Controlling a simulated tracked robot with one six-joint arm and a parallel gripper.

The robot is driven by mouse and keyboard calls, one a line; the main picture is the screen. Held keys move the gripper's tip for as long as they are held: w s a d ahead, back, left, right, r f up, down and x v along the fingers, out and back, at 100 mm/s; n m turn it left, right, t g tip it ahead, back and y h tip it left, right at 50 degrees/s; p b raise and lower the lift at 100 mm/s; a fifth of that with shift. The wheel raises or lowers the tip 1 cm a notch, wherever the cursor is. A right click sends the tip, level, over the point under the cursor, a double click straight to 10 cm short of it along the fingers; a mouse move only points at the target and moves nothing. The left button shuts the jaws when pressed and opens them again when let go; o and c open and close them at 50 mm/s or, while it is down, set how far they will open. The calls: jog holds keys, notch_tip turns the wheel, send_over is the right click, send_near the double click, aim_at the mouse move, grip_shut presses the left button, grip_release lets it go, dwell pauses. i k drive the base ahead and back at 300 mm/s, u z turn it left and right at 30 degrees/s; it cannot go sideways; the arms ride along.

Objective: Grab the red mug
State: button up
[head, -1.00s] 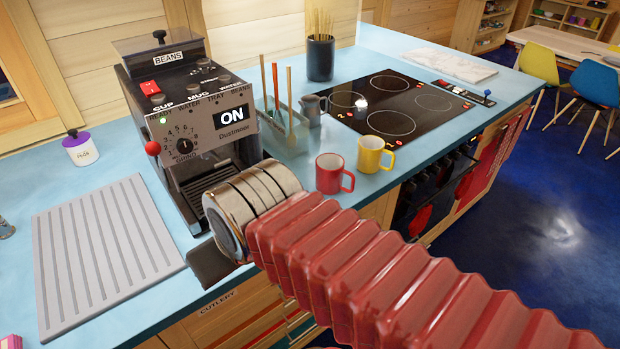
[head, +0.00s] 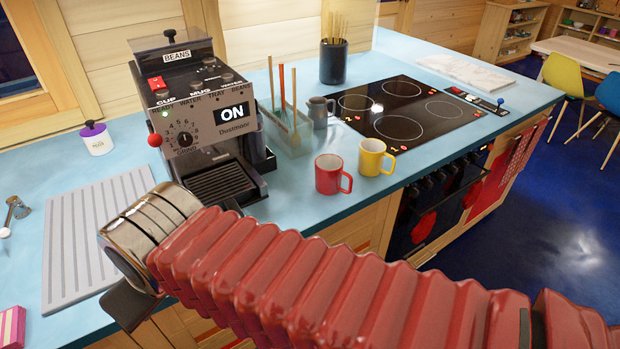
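The red mug (head: 331,176) stands upright on the blue counter (head: 300,212) near its front edge, handle to the right. A yellow mug (head: 372,158) stands just right of it and a little behind. My arm, in a red ribbed sleeve, crosses the lower part of the head view. My gripper (head: 125,300) is at the lower left, in front of the counter edge, well left of the red mug and apart from it. Only a dark part of it shows below the metal wrist; its fingertips are hidden, so its opening cannot be told.
A coffee machine (head: 195,115) stands between my wrist and the wall. A glass holder with sticks (head: 288,135) and a grey jug (head: 320,112) stand behind the red mug. The black hob (head: 405,110) lies to the right. A ridged grey drainer (head: 75,235) lies left.

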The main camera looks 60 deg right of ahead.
aim_at(328, 172)
jog(key=u, duration=1.35)
jog(key=k, duration=1.1)
jog(key=z, duration=0.25)
jog(key=i, duration=0.45)
